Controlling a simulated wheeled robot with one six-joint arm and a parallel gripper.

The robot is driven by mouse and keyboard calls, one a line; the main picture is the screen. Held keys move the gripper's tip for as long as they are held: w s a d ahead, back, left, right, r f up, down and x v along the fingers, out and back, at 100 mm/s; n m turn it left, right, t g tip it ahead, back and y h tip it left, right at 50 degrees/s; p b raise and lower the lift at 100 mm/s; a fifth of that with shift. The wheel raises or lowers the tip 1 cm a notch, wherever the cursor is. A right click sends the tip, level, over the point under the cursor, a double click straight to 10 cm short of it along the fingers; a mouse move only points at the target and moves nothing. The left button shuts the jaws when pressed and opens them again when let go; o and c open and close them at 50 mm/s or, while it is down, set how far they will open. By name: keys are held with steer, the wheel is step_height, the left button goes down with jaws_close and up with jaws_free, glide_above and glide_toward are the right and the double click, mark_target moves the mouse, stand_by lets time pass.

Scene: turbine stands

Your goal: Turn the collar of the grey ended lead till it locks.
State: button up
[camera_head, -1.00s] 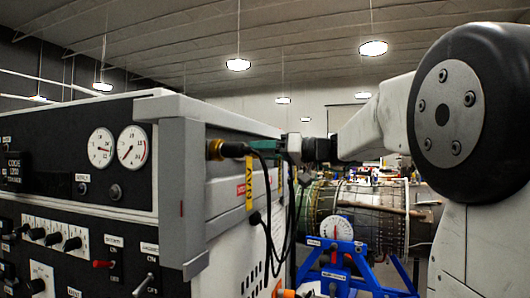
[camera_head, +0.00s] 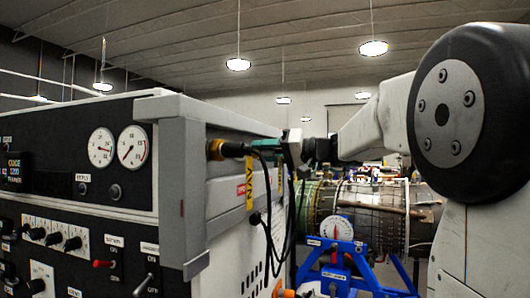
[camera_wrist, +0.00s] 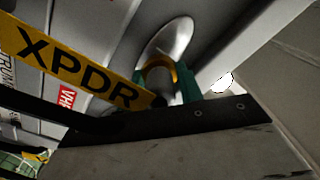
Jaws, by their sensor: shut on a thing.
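My gripper (camera_head: 272,146) is at the side of the test cabinet in the head view, beside the far end of its upper side. In the wrist view its green fingertips (camera_wrist: 160,88) are shut on a brass-coloured collar (camera_wrist: 160,66). The collar sits in front of a round silver socket plate (camera_wrist: 172,42). A yellow tag reading XPDR (camera_wrist: 75,65) hangs close by. The lead's end colour and how far the collar is turned cannot be told; the fingers and the dark gripper body hide much of it.
A second lead with a brass collar (camera_head: 215,149) and a yellow NAV tag (camera_head: 250,188) is plugged into the cabinet (camera_head: 181,170) nearer me. Black cables (camera_head: 268,235) hang down the side. A turbine (camera_head: 370,215) on a blue stand (camera_head: 345,270) is behind.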

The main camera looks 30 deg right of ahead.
steer(key=m, duration=0.6)
steer(key=shift+m, duration=0.3)
stand_by(0.4)
steer(key=o, duration=1)
steer(key=v, duration=0.6)
steer(key=shift+s+d, duration=0.2)
steer(key=shift+d, duration=0.1)
steer(key=shift+s+d, duration=0.35)
steer(key=shift+s, duration=0.15)
